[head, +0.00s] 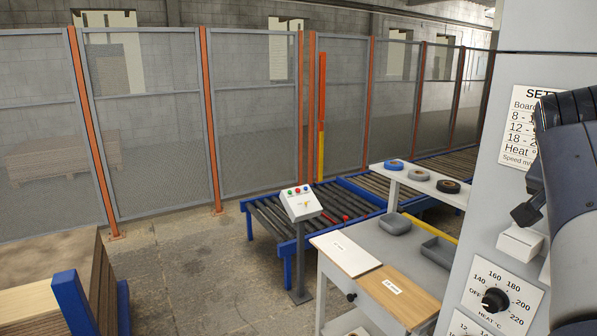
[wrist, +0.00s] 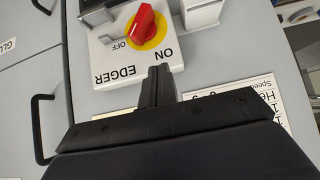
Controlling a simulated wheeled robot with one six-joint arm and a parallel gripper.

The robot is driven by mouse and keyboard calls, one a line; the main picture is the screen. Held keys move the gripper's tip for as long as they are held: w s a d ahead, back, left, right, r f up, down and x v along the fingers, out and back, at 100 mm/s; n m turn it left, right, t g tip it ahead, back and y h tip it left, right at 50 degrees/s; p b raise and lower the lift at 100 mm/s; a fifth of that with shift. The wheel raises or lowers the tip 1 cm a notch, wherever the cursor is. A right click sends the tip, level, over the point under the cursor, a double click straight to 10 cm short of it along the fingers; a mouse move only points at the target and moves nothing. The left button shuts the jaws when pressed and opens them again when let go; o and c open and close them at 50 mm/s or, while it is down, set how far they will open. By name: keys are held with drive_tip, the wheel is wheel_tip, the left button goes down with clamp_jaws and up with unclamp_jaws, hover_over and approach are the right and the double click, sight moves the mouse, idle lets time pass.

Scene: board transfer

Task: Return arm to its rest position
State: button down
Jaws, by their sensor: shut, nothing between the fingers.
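My gripper (wrist: 158,84) shows in the wrist view as dark fingers closed together, with nothing between them. It points at a grey machine panel. A red rotary switch (wrist: 146,22) on a yellow disc, marked EDGER with OFF and ON, sits just beyond the fingertips. I cannot tell whether the fingers touch its plate. In the head view my dark arm (head: 570,150) is at the right edge, in front of the grey machine (head: 510,190). The fingertips are not clearly visible there.
A black heat dial (head: 495,300) sits low on the machine. A workbench (head: 360,240) holds boards and a grey tray. Behind it are a roller conveyor (head: 270,215) and a control box (head: 300,203). Stacked boards (head: 103,285) stand at lower left. Mesh fencing (head: 150,130) closes the back. Floor between is clear.

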drive_tip(key=w+d+f+n+g, duration=0.1)
drive_tip(key=d+f, duration=0.2)
drive_tip(key=f, duration=0.4)
drive_tip(key=shift+w, duration=0.15)
drive_tip(key=shift+f, duration=0.15)
